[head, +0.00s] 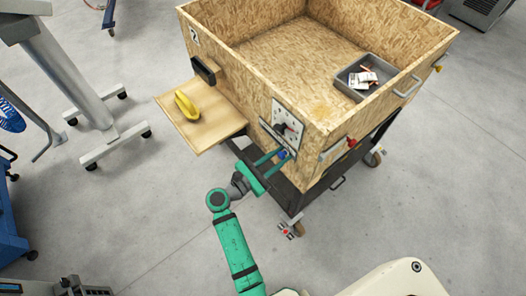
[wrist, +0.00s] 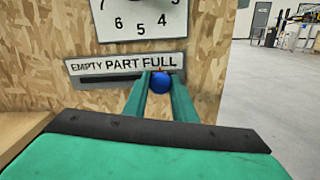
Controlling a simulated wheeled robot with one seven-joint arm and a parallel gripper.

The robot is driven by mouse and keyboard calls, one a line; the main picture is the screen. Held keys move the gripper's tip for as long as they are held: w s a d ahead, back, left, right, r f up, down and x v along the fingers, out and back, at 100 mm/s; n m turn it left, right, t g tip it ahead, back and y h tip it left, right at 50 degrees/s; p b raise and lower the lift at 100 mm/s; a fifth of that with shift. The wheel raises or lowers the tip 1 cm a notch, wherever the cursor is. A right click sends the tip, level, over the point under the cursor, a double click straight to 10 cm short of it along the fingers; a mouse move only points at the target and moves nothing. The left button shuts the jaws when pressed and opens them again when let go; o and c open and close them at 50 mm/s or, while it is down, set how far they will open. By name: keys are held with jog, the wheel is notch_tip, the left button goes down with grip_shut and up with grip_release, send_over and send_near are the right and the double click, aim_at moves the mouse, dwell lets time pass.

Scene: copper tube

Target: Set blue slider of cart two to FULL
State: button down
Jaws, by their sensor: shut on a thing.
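The cart marked 2 (head: 300,60) is a chipboard box on a dark wheeled frame. On its near face is a label strip reading EMPTY, PART, FULL (wrist: 125,62) with a dark slot (wrist: 105,79) below it. The blue slider knob (wrist: 161,83) sits under the word FULL, at the right of the strip. It also shows in the head view (head: 282,155). My gripper (wrist: 160,88) is shut on the blue knob, one green finger on each side. The right end of the slot is hidden by my fingers.
A dial with numbers (head: 287,122) is above the strip. A side shelf (head: 215,125) holds a yellow object (head: 186,105). A red knob (head: 351,143) is on the adjoining face. A grey tray (head: 350,75) sits inside the box. Floor in front is clear.

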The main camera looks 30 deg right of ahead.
jog(key=shift+s+d+f, duration=0.1)
jog(key=shift+s+d, duration=0.05)
jog(key=shift+s, duration=0.3)
jog(key=c, duration=1.5)
grip_release()
jog(key=shift+o, duration=0.2)
jog(key=shift+a, duration=0.25)
jog(key=v, duration=1)
jog(key=shift+a, duration=0.2)
